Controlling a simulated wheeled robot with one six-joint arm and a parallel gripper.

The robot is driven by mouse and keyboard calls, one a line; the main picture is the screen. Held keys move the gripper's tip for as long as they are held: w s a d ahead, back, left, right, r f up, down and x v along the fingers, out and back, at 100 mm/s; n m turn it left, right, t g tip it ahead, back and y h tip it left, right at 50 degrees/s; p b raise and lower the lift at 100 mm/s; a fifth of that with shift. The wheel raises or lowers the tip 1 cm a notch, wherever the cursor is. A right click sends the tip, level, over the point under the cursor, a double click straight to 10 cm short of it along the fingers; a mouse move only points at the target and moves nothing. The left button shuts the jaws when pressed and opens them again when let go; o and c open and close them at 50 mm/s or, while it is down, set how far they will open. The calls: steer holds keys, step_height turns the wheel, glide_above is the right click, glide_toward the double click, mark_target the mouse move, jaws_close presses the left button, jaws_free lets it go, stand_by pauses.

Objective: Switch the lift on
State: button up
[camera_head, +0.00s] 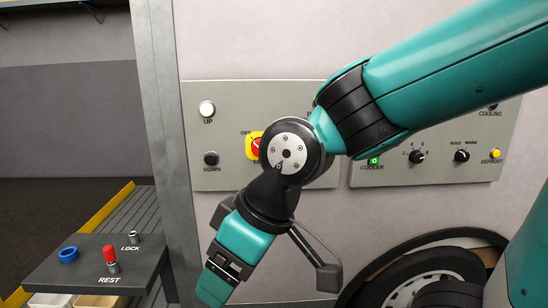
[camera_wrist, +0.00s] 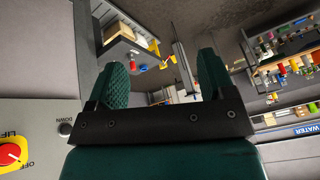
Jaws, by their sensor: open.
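The lift switch is a red rotary knob (camera_head: 255,148) on a yellow plate (camera_head: 250,140), on the grey left-hand control panel (camera_head: 235,101). My arm's joint hides its right side in the head view. In the wrist view the knob (camera_wrist: 10,153) is at the lower left edge, and its pale mark seems to point towards the word OFF. My gripper (camera_head: 214,284) hangs below the panel, pointing down and left, apart from the knob. In the wrist view my gripper (camera_wrist: 163,70) has its two green fingers spread, with nothing between them.
A white UP button (camera_head: 207,109) and black DOWN button (camera_head: 211,159) sit left of the switch. A cooler panel (camera_head: 435,170) is at the right. A grey shelf (camera_head: 85,268) with a red-topped pin (camera_head: 110,258) and blue ring (camera_head: 68,254) stands lower left. A wheel (camera_head: 425,285) is lower right.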

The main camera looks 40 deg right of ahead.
steer(key=w+d+f+t+h+b, duration=0.2)
steer(key=w+d+f+t+b, duration=0.45)
steer(key=w, duration=0.25)
steer(key=w+d+r+n+t+h+b, duration=0.1)
steer(key=w+d+r+t+h+b, duration=0.15)
steer(key=d+t+h+b, duration=0.3)
steer(key=w+d+r+n+t+h+b, duration=0.1)
steer(key=w+d+r+t+h+b, duration=0.15)
steer(key=d+t+b, duration=0.5)
steer(key=w+d+r+g+p, duration=0.1)
steer(key=w+d+r+p, duration=0.1)
steer(key=w+p, duration=0.6)
steer(key=w+d+r+g+p, duration=0.1)
steer(key=w+d+r+p, duration=0.1)
steer(key=w+p, duration=0.6)
steer(key=shift+d+r+g+p, duration=0.15)
steer(key=shift+d+g+p, duration=0.2)
steer(key=shift+d+p, duration=0.75)
steer(key=shift+a, duration=0.25)
steer(key=c, duration=0.9)
